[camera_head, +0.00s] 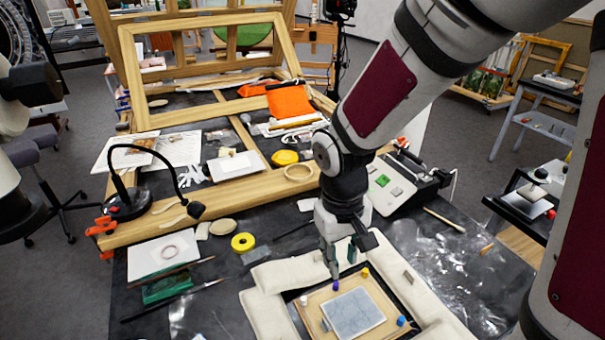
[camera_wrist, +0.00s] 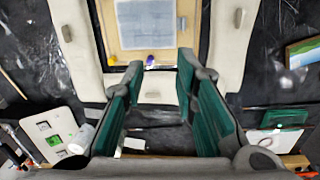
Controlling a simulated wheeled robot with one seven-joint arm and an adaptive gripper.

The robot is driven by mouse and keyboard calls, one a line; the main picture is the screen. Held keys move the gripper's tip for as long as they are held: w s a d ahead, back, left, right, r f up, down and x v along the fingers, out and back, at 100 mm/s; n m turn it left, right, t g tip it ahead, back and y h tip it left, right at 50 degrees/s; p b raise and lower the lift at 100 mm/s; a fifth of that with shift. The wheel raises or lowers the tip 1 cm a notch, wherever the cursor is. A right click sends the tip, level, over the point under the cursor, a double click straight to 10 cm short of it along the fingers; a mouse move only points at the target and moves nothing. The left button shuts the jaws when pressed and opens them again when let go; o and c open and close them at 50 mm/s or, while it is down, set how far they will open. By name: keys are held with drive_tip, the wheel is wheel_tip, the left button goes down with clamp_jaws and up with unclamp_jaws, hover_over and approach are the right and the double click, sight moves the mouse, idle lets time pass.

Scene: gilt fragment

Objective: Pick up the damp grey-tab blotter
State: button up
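My gripper (camera_head: 343,263) points down above the far edge of a ring of white padded strips (camera_head: 276,275). In the wrist view its green-padded fingers (camera_wrist: 157,75) are apart with nothing between them. Inside the ring, a pale grey-blue sheet (camera_head: 354,314) lies on a tan board (camera_head: 383,298); it shows at the top of the wrist view (camera_wrist: 146,22). A grey tab (camera_head: 408,277) sits on the right strip. In the wrist view, grey tabs show on the left (camera_wrist: 67,33) and right (camera_wrist: 239,17) strips.
Small coloured pegs, including a yellow one (camera_head: 365,272) and a blue one (camera_head: 401,321), stand around the sheet. Crumpled clear film (camera_head: 450,265) lies to the right. A wooden frame (camera_head: 118,231) stands behind.

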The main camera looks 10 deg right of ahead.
wheel_tip(320, 180, down, 5)
drive_tip(key=s+a+g, duration=0.1)
drive_tip(key=a, duration=0.1)
hover_over(325, 322)
drive_tip(key=shift+n, duration=0.3)
drive_tip(key=f, duration=0.8)
drive_tip(key=shift+w+d+f, duration=0.2)
drive_tip(key=shift+w+d, duration=0.05)
drive_tip(key=shift+d, duration=0.15)
drive_tip(key=f, duration=0.2)
drive_tip(key=f+p, duration=0.1)
drive_tip(key=f, duration=0.1)
drive_tip(key=shift+s+a, duration=0.2)
drive_tip(key=shift+a, duration=0.15)
drive_tip(key=shift+f, duration=0.6)
drive_tip(key=shift+c, duration=0.3)
clamp_jaws()
